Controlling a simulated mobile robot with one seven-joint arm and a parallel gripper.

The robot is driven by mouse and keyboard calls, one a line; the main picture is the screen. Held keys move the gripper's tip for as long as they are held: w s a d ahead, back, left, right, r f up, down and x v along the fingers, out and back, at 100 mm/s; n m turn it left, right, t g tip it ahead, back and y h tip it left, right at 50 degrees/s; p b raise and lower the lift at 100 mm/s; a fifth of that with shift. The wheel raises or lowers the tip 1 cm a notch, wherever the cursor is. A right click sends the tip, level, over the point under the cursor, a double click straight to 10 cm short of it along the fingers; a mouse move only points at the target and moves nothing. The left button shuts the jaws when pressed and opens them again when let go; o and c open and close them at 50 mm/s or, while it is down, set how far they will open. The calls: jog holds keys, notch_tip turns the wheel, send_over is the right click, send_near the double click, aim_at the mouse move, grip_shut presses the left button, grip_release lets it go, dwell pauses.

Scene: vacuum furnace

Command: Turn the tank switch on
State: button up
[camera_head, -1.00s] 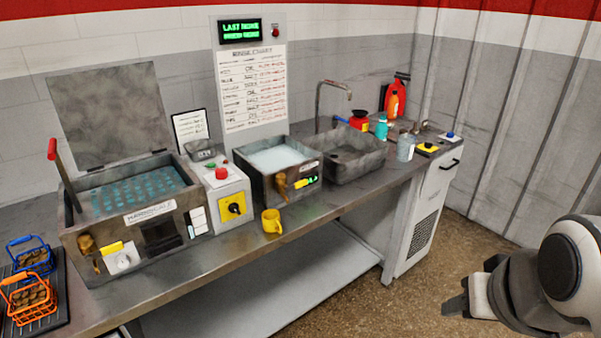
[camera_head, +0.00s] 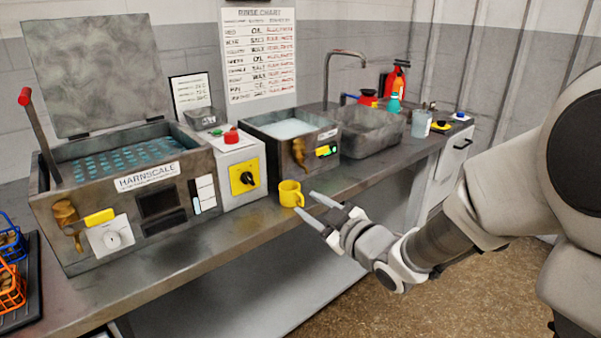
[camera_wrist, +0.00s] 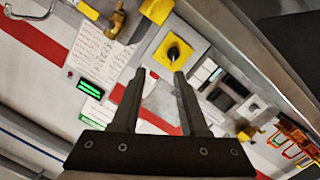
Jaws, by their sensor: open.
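A rotary switch with a black knob on a yellow plate (camera_head: 243,177) is on the front of a grey control box (camera_head: 232,150) between two tanks. It also shows in the wrist view (camera_wrist: 174,52), just beyond my fingertips. The knob looks tilted; I cannot tell its setting. My gripper (camera_head: 305,203) is open and empty. It is in front of the bench edge, to the right of and below the switch, apart from it. In the wrist view, my gripper's two fingers (camera_wrist: 160,73) are spread.
A yellow mug (camera_head: 290,193) stands at the bench edge close to my fingertips. The Harnscale tank (camera_head: 160,172) with an open lid is on the left. A second tank (camera_head: 290,153) and a sink (camera_head: 375,140) are on the right. A red button (camera_head: 231,135) tops the control box.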

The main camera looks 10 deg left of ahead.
aim_at(250, 180)
jog(key=w+a+b, duration=0.1)
jog(key=w+a, duration=0.2)
jog(key=a, duration=0.2)
jog(key=w+a+f+y, duration=0.1)
jog(key=w+a, duration=0.2)
jog(key=a, duration=0.2)
jog(key=w+a+n+y+b, duration=0.1)
jog(key=w+a, duration=0.3)
jog(key=a, duration=0.1)
jog(key=shift+w+a+f+g+b, duration=0.1)
jog(key=shift+a+f+g+b, duration=0.2)
jog(key=shift+a+b, duration=0.1)
grip_shut()
